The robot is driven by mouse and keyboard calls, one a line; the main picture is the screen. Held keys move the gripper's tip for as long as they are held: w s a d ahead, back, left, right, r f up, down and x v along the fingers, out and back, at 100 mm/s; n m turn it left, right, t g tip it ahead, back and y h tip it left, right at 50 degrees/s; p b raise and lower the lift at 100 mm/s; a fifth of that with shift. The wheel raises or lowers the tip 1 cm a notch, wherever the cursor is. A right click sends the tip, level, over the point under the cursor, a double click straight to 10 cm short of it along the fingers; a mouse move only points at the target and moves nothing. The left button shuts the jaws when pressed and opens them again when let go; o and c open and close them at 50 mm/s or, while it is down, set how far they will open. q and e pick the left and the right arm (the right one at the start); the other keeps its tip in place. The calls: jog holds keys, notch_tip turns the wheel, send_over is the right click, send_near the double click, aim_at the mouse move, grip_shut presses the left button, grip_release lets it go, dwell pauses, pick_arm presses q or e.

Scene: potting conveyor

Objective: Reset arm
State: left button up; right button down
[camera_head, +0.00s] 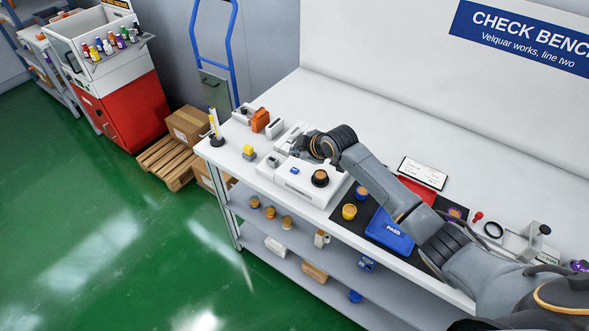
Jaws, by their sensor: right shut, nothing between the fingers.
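My right arm reaches in from the bottom right, over the white check bench (375,100). Its right gripper (301,145) hangs over the left half of the bench, just behind a white device with a dark round top (300,183). The gripper is small here and partly hidden by its own wrist; it is shut and holds nothing. I cannot tell its exact height above the bench. My left gripper does not show.
Below the forearm are a blue PASS tray (390,232), a red tray (418,190) and a yellow-topped part (349,211) on a dark mat. A clipboard (423,172) lies behind. An orange part (260,120) and a stand (216,130) are at the left end.

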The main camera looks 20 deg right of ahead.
dwell(0.3)
jog(key=s+a+f+m+g, duration=0.1)
jog(key=s+a+f+m, duration=0.15)
jog(key=s, duration=0.75)
jog(key=s+a+f+m+g, duration=0.1)
jog(key=s+a+f, duration=0.25)
jog(key=s, duration=0.55)
jog(key=s+d+r+m+g+h, duration=0.1)
jog(key=s+d+m+g, duration=0.2)
jog(key=s, duration=0.8)
jog(key=s+d+r+m+h, duration=0.2)
jog(key=s+d+m, duration=0.15)
jog(key=s, duration=0.75)
notch_tip(320, 180, down, 32)
jog(key=s+g+b, duration=0.1)
jog(key=s+b, duration=0.1)
jog(key=b, duration=0.3)
jog(key=s+d+f+g+b, duration=0.1)
jog(key=s+d+f+b, duration=0.1)
jog(key=s+f, duration=1.4)
notch_tip(320, 180, down, 3)
jog(key=shift+s+d+f+m+g+b, duration=0.1)
jog(key=shift+s+d+m+g+b, duration=0.25)
jog(key=shift+b, duration=0.5)
